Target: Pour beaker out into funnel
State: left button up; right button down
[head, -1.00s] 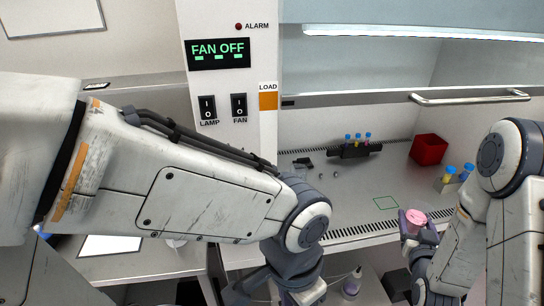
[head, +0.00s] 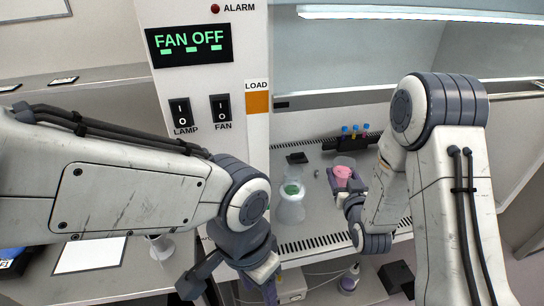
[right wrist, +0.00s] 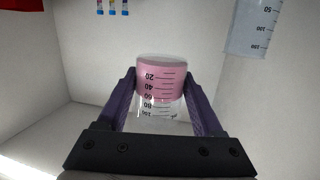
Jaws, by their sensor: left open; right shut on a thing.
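The beaker (head: 342,174) is clear with pink liquid in it. My right gripper (head: 345,187) is shut on it and holds it inside the cabinet. In the right wrist view the beaker (right wrist: 161,85), with its scale marks, sits between the purple fingers (right wrist: 160,105). A pale translucent vessel with green inside its top (head: 291,204), apparently the funnel, stands to the left of the beaker, apart from it. A clear graduated wall (right wrist: 252,28) at the wrist view's upper right may belong to it. My left gripper (head: 256,290) is low in front of the cabinet, open, its fingertips partly cut off.
A dark rack with coloured tubes (head: 352,138) stands at the back of the cabinet, with a small dark object (head: 297,158) to its left. The control panel (head: 203,90) reads FAN OFF. A vent slot (head: 312,243) runs along the front edge. A bottle (head: 349,279) stands below.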

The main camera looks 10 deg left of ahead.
aim_at(285, 173)
jog(key=w+a+r+n+y, duration=0.1)
jog(key=a, duration=0.4)
jog(key=w+a+r+n+g+y, duration=0.1)
jog(key=a+y, duration=0.1)
jog(key=a, duration=0.3)
jog(key=w+a+r+n+y+b, duration=0.1)
jog(key=a+y, duration=0.1)
jog(key=a, duration=0.3)
jog(key=shift+w+a+n+g, duration=0.15)
jog(key=shift+a+n+g, duration=0.15)
jog(key=shift+a+n, duration=0.1)
jog(key=m, duration=0.2)
jog(key=a+m+y, duration=0.1)
jog(key=m, duration=0.1)
jog(key=s+f+m+p, duration=0.1)
jog(key=m, duration=0.1)
jog(key=shift+a+y, duration=0.25)
jog(key=shift+y, duration=0.15)
jog(key=shift+f, duration=0.1)
